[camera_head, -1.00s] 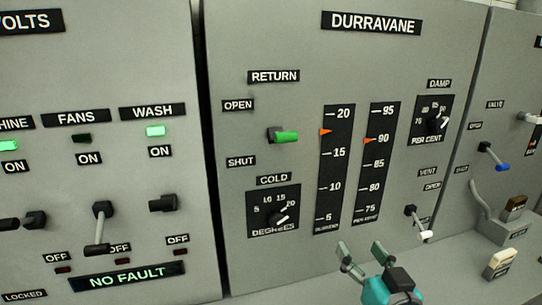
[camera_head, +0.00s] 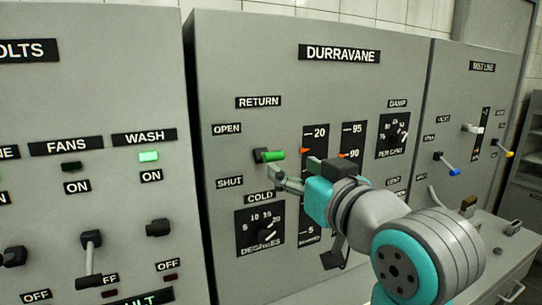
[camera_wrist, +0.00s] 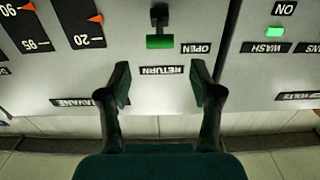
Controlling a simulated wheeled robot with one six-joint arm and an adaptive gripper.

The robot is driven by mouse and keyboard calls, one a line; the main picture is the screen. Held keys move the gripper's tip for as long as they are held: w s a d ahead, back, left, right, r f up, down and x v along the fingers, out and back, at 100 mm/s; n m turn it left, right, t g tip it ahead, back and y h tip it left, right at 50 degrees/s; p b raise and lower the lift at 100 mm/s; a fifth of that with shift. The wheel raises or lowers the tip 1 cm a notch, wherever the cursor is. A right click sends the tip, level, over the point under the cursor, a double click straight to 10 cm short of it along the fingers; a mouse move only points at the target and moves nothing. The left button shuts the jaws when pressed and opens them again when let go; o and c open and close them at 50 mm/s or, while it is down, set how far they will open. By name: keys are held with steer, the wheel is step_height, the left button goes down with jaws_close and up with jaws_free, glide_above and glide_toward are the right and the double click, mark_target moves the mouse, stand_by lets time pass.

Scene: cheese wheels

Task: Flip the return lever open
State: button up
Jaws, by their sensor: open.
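The return lever (camera_head: 272,155) has a green handle on a black pivot. It sits under the RETURN label (camera_head: 258,102), between the OPEN label (camera_head: 227,128) and the SHUT label (camera_head: 229,183), and sticks out from the panel. My gripper (camera_head: 281,179) is open and empty, its fingertips just below the handle in the head view. In the wrist view, where the panel appears upside down, the green handle (camera_wrist: 160,42) lies ahead of the gap between my two spread fingers (camera_wrist: 161,75). I see no clear contact.
The COLD dial (camera_head: 260,228) is below the lever. Two vertical scales with orange pointers (camera_head: 304,150) stand to its right, partly behind my arm. The left cabinet has FANS and WASH switches (camera_head: 158,228). A blue-tipped lever (camera_head: 447,164) is on the right cabinet.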

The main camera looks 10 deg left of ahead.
mark_target(276, 157)
steer(key=x, duration=0.9)
steer(key=c, duration=1.2)
steer(key=shift+w+a+r+g+h, duration=0.15)
steer(key=shift+r+g+h, duration=0.4)
steer(key=shift+g, duration=0.35)
steer(key=shift+w+a+r+g+h, duration=0.1)
steer(key=shift+r+g+h, duration=0.1)
steer(key=shift+g+h, duration=0.35)
